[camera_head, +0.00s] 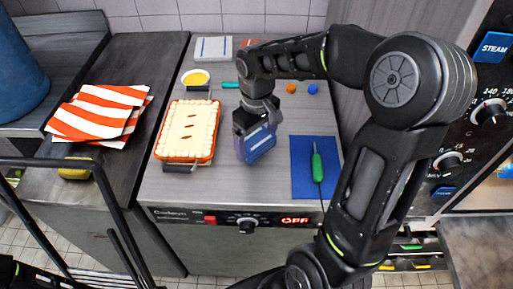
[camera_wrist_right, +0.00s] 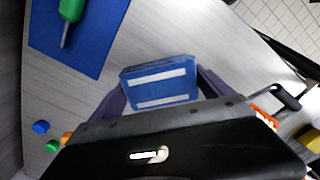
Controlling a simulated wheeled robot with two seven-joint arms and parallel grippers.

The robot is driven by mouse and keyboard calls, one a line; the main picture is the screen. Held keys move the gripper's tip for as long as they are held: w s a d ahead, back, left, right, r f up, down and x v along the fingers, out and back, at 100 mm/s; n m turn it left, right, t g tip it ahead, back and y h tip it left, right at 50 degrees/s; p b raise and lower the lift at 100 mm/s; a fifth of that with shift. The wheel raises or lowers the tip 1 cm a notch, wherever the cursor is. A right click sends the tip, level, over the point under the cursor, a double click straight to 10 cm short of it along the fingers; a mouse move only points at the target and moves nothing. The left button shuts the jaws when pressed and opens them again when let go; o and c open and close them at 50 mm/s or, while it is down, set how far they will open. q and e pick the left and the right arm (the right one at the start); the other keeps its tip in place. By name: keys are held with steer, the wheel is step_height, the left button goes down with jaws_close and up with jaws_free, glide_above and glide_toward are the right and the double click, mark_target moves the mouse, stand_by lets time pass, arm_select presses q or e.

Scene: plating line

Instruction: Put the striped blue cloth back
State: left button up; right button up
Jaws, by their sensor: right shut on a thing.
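The striped blue cloth (camera_head: 260,146), a folded blue block with white stripes, is in my right gripper (camera_head: 254,133) over the middle of the grey counter. In the right wrist view the cloth (camera_wrist_right: 160,87) sits between the two fingers of my right gripper (camera_wrist_right: 163,92), which is shut on it. I cannot tell whether the cloth touches the counter. A white folded item with stripes (camera_head: 213,47) and a partly hidden orange-red one (camera_head: 252,42) lie at the back of the counter. My left gripper is not in view.
A pie in an orange dish (camera_head: 163,156) stands left of the cloth, with a yellow-filled bowl (camera_head: 197,77) behind it. Right is a blue mat (camera_head: 302,180) bearing a green-handled tool (camera_head: 317,165). Small balls (camera_head: 312,89) lie behind. Orange-striped cloths (camera_head: 105,112) lie far left.

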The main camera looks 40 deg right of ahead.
mark_target(257, 139)
steer(key=shift+f, duration=1.85)
steer(key=shift+f, duration=0.2)
steer(key=o, duration=1.2)
steer(key=shift+r, duration=0.1)
step_height(257, 139, up, 12)
steer(key=shift+r, duration=0.15)
